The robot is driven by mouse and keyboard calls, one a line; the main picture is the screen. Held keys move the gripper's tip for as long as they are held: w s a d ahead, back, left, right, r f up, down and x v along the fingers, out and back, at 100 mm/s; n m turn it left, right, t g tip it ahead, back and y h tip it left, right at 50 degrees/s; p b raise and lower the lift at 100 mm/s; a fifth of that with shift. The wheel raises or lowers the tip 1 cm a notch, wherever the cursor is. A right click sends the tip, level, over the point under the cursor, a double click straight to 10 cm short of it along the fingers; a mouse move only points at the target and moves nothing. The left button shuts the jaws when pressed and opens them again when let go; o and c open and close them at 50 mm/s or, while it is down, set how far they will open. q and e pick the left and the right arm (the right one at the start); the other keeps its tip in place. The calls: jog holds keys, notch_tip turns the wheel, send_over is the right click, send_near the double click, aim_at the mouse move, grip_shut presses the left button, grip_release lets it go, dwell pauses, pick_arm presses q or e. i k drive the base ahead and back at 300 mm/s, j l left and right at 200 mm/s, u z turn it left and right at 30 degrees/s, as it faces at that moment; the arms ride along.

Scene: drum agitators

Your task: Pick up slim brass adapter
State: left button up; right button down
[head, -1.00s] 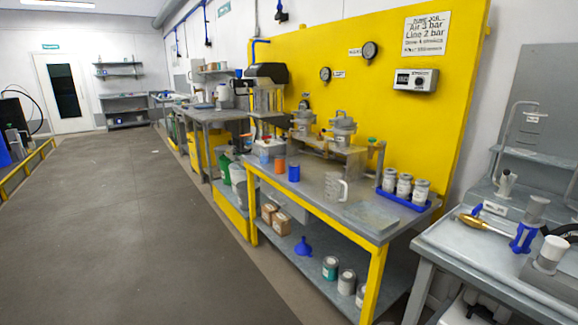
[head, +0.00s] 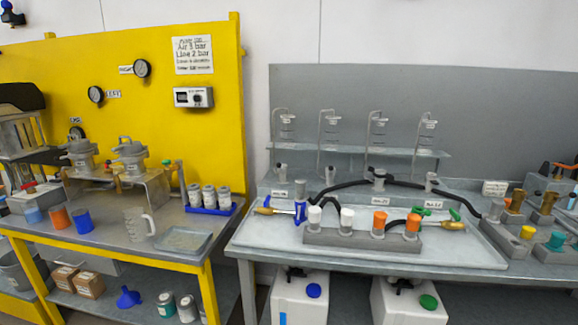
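No part is clearly identifiable as the slim brass adapter. Brass-coloured fittings stand upright on a grey block at the right: one brass fitting (head: 516,201) and another brass fitting (head: 547,203) beside it. They are small, and I cannot tell which is slimmer. A slim brass-coloured piece (head: 266,211) lies on the left of the grey bench, near a blue part. A similar brass-coloured piece (head: 452,225) lies right of the orange-capped fittings. Neither of my grippers is in view.
The grey bench (head: 262,240) carries a block (head: 345,238) with white and orange caps, and black hoses (head: 335,188). Left of it, across a gap, stands a yellow-framed table (head: 110,245) with a blue tray of jars. White canisters (head: 300,300) stand below the bench.

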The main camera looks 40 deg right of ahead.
aim_at(550, 197)
jog(key=z, duration=3.15)
jog(key=i+l, duration=0.1)
jog(key=l, duration=0.15)
